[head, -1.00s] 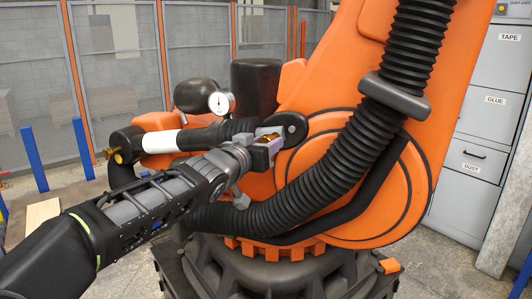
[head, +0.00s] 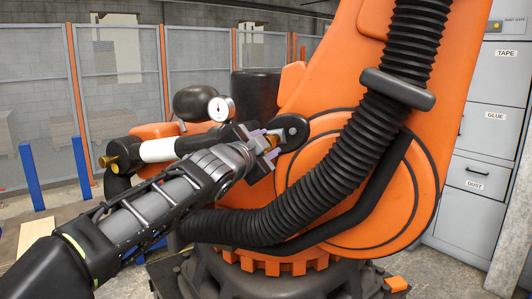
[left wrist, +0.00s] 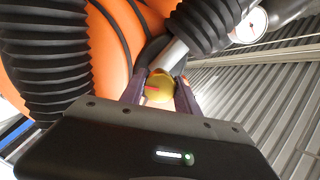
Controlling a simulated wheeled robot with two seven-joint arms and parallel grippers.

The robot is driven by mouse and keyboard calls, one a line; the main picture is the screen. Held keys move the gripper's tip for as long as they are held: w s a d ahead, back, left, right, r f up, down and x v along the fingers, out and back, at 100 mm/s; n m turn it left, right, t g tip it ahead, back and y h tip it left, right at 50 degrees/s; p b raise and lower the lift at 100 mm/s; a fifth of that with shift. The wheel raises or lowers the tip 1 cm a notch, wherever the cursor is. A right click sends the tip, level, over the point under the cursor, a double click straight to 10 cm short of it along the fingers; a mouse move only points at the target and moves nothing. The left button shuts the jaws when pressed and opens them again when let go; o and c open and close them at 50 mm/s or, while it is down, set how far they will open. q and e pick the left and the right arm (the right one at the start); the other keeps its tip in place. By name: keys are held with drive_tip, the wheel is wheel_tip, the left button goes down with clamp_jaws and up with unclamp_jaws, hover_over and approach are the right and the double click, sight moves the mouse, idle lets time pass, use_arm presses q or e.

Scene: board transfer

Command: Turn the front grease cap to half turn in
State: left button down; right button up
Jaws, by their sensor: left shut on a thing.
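The front grease cap is a small brass-yellow cap (left wrist: 159,88) with a red mark on its face. It sits at the end of a grey metal fitting, between my fingers in the left wrist view. My left gripper (head: 270,146) is shut on the cap, with one purple-grey finger on each side of it. In the head view the fingers and the black round joint beside them hide most of the cap. A second brass cap (head: 108,162) sits at the left end of the black and white cylinder. My right gripper is not in view.
The large orange robot arm (head: 345,150) and its black corrugated hose (head: 325,175) stand close to my left gripper. A pressure gauge (head: 220,108) is just above it. Grey labelled drawers (head: 490,130) stand at the right. Mesh fencing (head: 115,80) is behind.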

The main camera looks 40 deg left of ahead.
use_arm(q)
drive_tip(key=m, duration=0.1)
drive_tip(key=m+b, duration=0.1)
drive_tip(key=m, duration=0.1)
drive_tip(key=shift+f+m, duration=0.2)
drive_tip(key=shift+m, duration=0.1)
drive_tip(key=m+b, duration=0.1)
drive_tip(key=m, duration=0.3)
drive_tip(key=shift+r+t, duration=0.1)
drive_tip(key=shift+t, duration=0.2)
drive_tip(key=c, duration=0.9)
unclamp_jaws()
drive_tip(key=shift+s+r, duration=0.1)
drive_tip(key=shift+s, duration=0.05)
drive_tip(key=v, duration=0.7)
drive_tip(key=shift+s+d+b, duration=0.2)
drive_tip(key=shift+s+b, duration=0.05)
drive_tip(key=shift+b, duration=0.05)
